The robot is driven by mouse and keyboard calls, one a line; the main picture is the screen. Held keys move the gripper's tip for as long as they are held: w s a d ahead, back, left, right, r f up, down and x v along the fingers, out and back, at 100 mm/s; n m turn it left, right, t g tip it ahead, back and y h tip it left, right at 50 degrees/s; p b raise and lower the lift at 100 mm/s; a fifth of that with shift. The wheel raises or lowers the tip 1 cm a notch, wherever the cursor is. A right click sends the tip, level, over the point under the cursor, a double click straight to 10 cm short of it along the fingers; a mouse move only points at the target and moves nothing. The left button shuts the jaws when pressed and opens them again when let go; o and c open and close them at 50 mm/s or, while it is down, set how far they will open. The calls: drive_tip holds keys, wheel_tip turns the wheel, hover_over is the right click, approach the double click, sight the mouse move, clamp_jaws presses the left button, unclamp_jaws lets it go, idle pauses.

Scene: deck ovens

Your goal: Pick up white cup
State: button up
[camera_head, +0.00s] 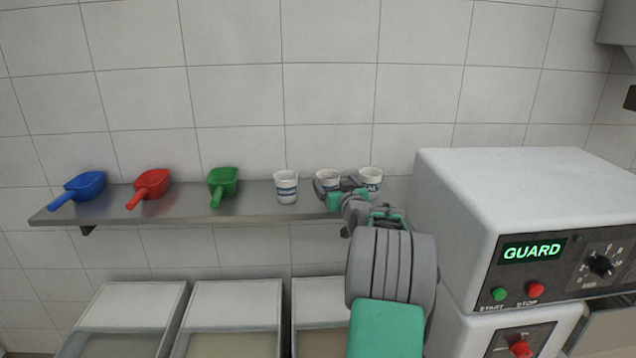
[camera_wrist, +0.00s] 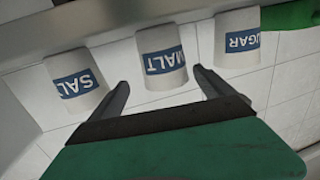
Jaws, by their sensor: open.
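Three white cups with blue label bands stand in a row on the steel shelf (camera_head: 250,203). The left cup (camera_head: 286,187) is fully visible in the head view and reads SUGAR in the wrist view (camera_wrist: 237,42). The middle cup (camera_head: 328,176) is partly hidden by my gripper (camera_head: 340,190); it reads MALT in the wrist view (camera_wrist: 162,58). The right cup (camera_head: 370,175) is partly hidden and reads SALT in the wrist view (camera_wrist: 76,80). My gripper is open and empty, its fingertips on either side of the MALT cup in the wrist view; contact cannot be told.
Blue (camera_head: 84,186), red (camera_head: 152,185) and green (camera_head: 223,183) scoops lie left of the cups on the shelf. A white machine with a GUARD display (camera_head: 535,250) stands close on the right. Several bins (camera_head: 130,305) sit below the shelf. The tiled wall is behind.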

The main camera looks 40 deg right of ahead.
sight(325, 172)
drive_tip(key=p+x, duration=0.1)
drive_tip(key=x, duration=0.1)
drive_tip(key=p+x, duration=0.1)
drive_tip(key=x, duration=0.2)
drive_tip(key=p+x, duration=0.1)
drive_tip(key=x, duration=0.1)
drive_tip(key=shift+w+a+r+p, duration=0.2)
drive_tip(key=shift+w+a+p, duration=0.1)
drive_tip(key=shift+w+p, duration=0.1)
drive_tip(key=shift+s, duration=0.1)
drive_tip(key=c, duration=1.3)
drive_tip(key=shift+c, duration=0.5)
drive_tip(key=shift+r, duration=0.1)
